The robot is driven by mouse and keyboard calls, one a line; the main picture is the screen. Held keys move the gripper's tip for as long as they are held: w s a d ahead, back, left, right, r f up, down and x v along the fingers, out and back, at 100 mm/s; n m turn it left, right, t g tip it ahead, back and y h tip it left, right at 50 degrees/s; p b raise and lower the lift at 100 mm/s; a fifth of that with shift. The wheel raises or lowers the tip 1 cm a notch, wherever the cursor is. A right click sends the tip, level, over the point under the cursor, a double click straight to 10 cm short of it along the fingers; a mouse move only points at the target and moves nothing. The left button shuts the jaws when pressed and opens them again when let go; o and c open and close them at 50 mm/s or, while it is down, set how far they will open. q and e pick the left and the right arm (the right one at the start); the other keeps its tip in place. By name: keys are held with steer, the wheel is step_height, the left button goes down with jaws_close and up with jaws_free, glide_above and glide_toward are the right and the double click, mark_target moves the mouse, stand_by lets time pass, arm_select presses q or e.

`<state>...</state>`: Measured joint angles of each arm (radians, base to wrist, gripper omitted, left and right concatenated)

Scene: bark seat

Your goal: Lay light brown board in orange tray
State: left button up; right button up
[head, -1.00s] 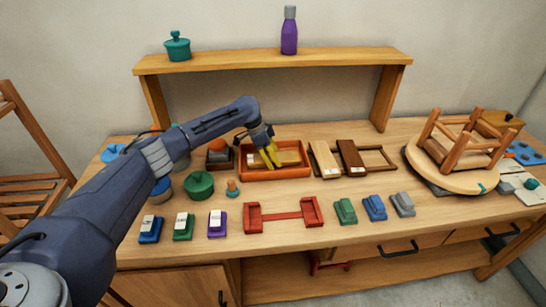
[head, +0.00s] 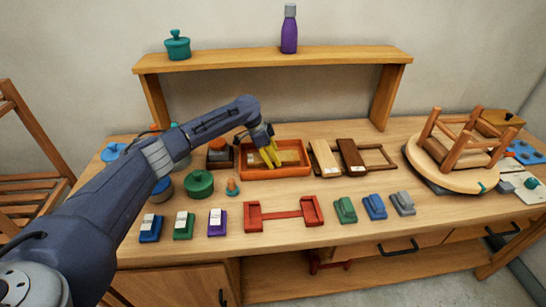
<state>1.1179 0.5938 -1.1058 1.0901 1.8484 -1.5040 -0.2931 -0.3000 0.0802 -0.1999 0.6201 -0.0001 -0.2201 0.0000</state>
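The orange tray (head: 284,173) sits on the bench, left of its middle. A light brown board (head: 289,157) with a pale label lies lengthwise inside the tray walls, partly hidden by the yellow fingers. My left gripper (head: 270,158) points down into the tray, its fingertips at the board. I cannot tell whether the fingers grip it or stand clear of it. A paler tan board (head: 323,155) and a dark brown board (head: 351,156) lie side by side on a wooden rack (head: 380,157) right of the tray. My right gripper is not in view.
A green pot (head: 199,184) and a small teal and orange piece (head: 232,187) stand left of the tray. A red holder (head: 283,214) and several coloured blocks line the front. An upturned stool (head: 456,160) fills the right. A shelf (head: 270,60) spans behind.

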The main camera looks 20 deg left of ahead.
arm_select(q)
steer(key=shift+f, duration=0.2)
steer(key=o, duration=1.7)
steer(key=shift+r, duration=3.45)
